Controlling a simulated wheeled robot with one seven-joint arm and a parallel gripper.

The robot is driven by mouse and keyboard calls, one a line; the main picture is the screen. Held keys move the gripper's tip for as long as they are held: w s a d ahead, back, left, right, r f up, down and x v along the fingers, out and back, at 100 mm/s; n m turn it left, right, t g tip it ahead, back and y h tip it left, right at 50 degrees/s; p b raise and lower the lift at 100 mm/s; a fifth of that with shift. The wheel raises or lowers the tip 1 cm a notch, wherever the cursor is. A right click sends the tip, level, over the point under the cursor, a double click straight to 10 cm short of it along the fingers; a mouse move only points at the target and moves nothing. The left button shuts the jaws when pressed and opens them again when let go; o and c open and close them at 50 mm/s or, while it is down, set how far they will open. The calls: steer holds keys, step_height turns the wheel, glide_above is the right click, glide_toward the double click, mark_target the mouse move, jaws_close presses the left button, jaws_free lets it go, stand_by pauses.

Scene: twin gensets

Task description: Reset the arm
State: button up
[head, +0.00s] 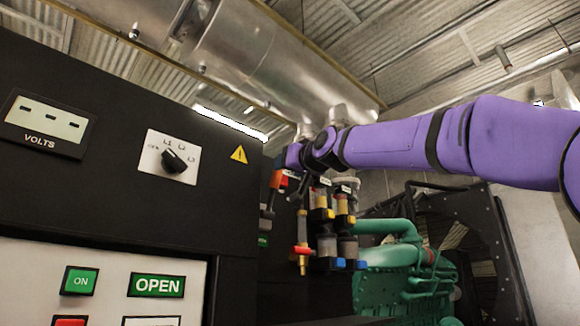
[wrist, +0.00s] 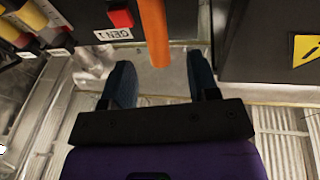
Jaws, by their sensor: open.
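My purple arm (head: 420,145) reaches in from the right in the head view, its end beside the dark panel's far edge. In the wrist view my gripper (wrist: 161,75) is open, with two dark fingers apart and nothing held between them. An orange bar-like part (wrist: 154,32) lies ahead of the fingers and runs down toward the gap between them. I cannot tell how far off it is. A red part with a GEN 1 label (wrist: 113,34) is just left of it. In the head view the fingertips are hard to make out against the fittings.
A black panel with a volts display (head: 45,122), rotary selector (head: 175,160), green ON button (head: 78,281) and OPEN sign (head: 157,285) fills the left. Yellow-and-black filter fittings (head: 321,214) hang under my wrist. A green engine (head: 395,258) stands behind. Silver ducting (head: 240,55) runs overhead.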

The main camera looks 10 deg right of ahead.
steer(key=shift+f, duration=0.1)
stand_by(0.3)
steer(key=s+d+f+m+g+h, duration=0.1)
steer(key=s+d+f+g+h, duration=0.2)
steer(key=s+d+f, duration=0.4)
steer(key=s+d+f+m+g+h, duration=0.2)
steer(key=s+d+f+g, duration=0.3)
steer(key=s+f, duration=1.1)
steer(key=s+d+f+m+g+h, duration=0.1)
steer(key=s+d+f, duration=0.9)
steer(key=f, duration=2)
steer(key=s+g+h, duration=0.1)
steer(key=g+h, duration=0.1)
steer(key=g, duration=0.2)
steer(key=shift+s+h, duration=0.3)
steer(key=shift+s, duration=0.1)
